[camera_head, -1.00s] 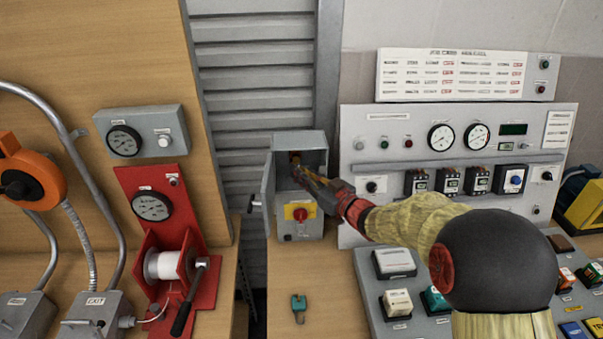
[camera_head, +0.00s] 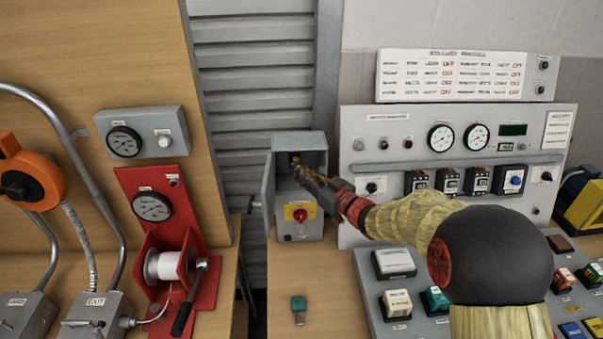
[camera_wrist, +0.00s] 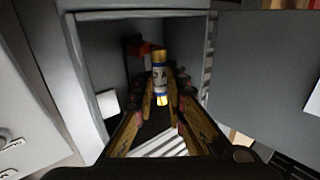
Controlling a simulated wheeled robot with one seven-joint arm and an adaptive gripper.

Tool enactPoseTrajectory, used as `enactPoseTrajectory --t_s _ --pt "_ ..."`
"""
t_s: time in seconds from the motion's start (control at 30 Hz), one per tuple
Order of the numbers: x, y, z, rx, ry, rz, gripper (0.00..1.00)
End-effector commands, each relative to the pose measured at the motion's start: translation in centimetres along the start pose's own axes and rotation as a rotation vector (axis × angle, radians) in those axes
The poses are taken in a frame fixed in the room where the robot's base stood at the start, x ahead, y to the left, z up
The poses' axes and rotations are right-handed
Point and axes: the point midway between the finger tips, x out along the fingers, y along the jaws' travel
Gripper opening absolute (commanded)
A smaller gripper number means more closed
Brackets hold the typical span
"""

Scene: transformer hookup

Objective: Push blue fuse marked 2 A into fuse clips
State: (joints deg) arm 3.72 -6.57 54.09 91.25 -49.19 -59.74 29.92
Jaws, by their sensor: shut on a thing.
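The fuse (camera_wrist: 160,78) has gold end caps, a pale label reading 2 A and a blue band. It is held lengthwise between the fingertips of my gripper (camera_wrist: 161,92), inside the open grey box (camera_wrist: 92,60). In the head view my gripper (camera_head: 304,175) reaches into this box (camera_head: 312,140) from the right. An orange-red part (camera_wrist: 140,48) sits behind the fuse at the back of the box. The fuse clips are not clearly visible, and I cannot tell whether the fuse touches them.
The box door (camera_head: 268,190) stands open on the left. A red knob on a yellow plate (camera_head: 300,212) is below the opening. A teal-headed key-like item (camera_head: 298,304) lies on the bench in front. The meter panel (camera_head: 450,120) stands close on the right.

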Motion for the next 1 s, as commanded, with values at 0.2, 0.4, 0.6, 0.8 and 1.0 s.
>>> enactPoseTrajectory --t_s 0.2,0.4,0.6,0.8,1.0 --pt "0.4 0.3 0.0 0.000 0.000 0.000 0.00" --pt "0.7 0.5 0.0 0.000 0.000 0.000 0.00" --pt "1.0 0.8 0.0 0.000 0.000 0.000 0.00" --pt "1.3 1.0 0.0 0.000 0.000 0.000 0.00" --pt "1.7 1.2 0.0 0.000 0.000 0.000 0.00"
